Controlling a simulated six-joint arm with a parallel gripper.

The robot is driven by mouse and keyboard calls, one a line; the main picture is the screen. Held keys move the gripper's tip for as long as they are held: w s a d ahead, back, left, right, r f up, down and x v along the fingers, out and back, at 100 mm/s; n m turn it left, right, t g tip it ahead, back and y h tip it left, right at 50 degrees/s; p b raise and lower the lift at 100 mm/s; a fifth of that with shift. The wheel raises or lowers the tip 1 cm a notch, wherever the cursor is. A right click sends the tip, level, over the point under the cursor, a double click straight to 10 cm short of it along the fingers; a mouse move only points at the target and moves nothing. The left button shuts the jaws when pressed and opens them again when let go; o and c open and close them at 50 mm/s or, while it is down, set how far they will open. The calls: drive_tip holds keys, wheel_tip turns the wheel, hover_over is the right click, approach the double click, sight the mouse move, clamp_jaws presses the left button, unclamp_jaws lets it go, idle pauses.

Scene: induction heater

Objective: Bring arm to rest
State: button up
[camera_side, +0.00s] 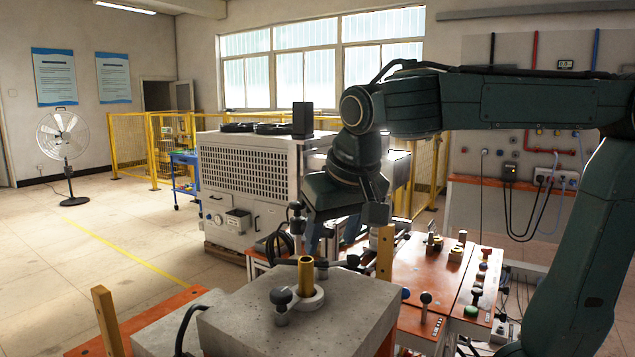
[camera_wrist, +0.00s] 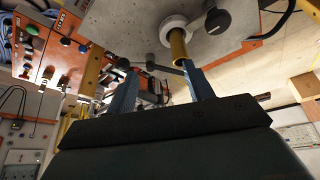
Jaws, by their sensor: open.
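My gripper (camera_side: 330,246) hangs below the dark green wrist, beyond the grey block (camera_side: 350,312) in the side view. Its two blue fingers are spread in the wrist view (camera_wrist: 160,84), with nothing seen held between them. A brass tube (camera_side: 306,272) stands upright in a white ring (camera_side: 311,299) on the block. In the wrist view the tube (camera_wrist: 179,48) appears close to the right finger; I cannot tell whether they touch. The upper arm is raised and the forearm runs level to the left.
An orange bench (camera_side: 425,268) with knobs and small fittings lies right of the block. Black-knobbed clamps (camera_side: 282,300) and wooden posts (camera_side: 108,320) stand around it. A large grey machine (camera_side: 247,180) is behind. Open floor lies at left, before a yellow fence (camera_side: 128,142).

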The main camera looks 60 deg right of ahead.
drive_tip(key=s+d+f+n, duration=0.2)
drive_tip(key=s, duration=0.1)
drive_tip(key=s+d+f+t+y, duration=0.1)
drive_tip(key=s+d, duration=0.1)
drive_tip(key=shift+s+d+f+n, duration=0.1)
drive_tip(key=shift+s+f+n, duration=0.1)
drive_tip(key=shift+n, duration=0.2)
drive_tip(key=s+a+f+n+y, duration=0.1)
drive_tip(key=s+f+n, duration=0.1)
drive_tip(key=s+f, duration=0.3)
drive_tip(key=shift+s+a+n+t+y, duration=0.15)
drive_tip(key=shift+s+n+t+y, duration=0.15)
drive_tip(key=shift+s+n, duration=0.15)
